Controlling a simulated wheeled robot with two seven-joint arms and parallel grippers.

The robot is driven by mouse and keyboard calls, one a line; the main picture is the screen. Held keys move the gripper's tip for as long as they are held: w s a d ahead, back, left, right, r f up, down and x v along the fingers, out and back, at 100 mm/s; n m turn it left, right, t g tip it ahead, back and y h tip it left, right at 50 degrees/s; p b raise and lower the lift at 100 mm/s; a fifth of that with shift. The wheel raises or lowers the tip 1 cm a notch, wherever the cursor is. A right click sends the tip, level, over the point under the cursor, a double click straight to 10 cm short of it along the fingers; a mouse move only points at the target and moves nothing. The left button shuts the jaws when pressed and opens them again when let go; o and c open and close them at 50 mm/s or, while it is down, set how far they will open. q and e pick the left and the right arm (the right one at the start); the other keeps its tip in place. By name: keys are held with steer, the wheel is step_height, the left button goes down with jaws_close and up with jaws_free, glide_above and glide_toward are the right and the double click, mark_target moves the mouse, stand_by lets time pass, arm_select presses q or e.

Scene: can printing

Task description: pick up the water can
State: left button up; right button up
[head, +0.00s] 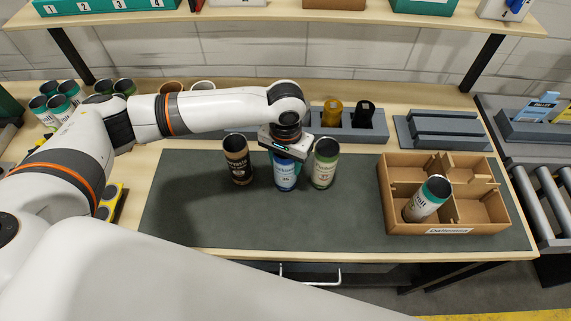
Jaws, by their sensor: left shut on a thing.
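The water can (286,177) is a blue can standing upright on the dark mat (200,215), between two other cans. My left gripper (285,158) comes down over it from above and is shut on its upper part, hiding the can's top. A dark brown can (238,165) stands just left of it and a green-labelled can (325,165) just right of it, both close to the gripper. My right gripper is not in view.
A cardboard box (484,212) with compartments sits at the mat's right; a white and green can (427,199) leans in its front left compartment. A grey holder (350,125) with yellow and black bottles stands behind. The mat's front is clear.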

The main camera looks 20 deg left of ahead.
arm_select(q)
step_height(320, 180, up, 10)
steer(key=shift+b, duration=0.9)
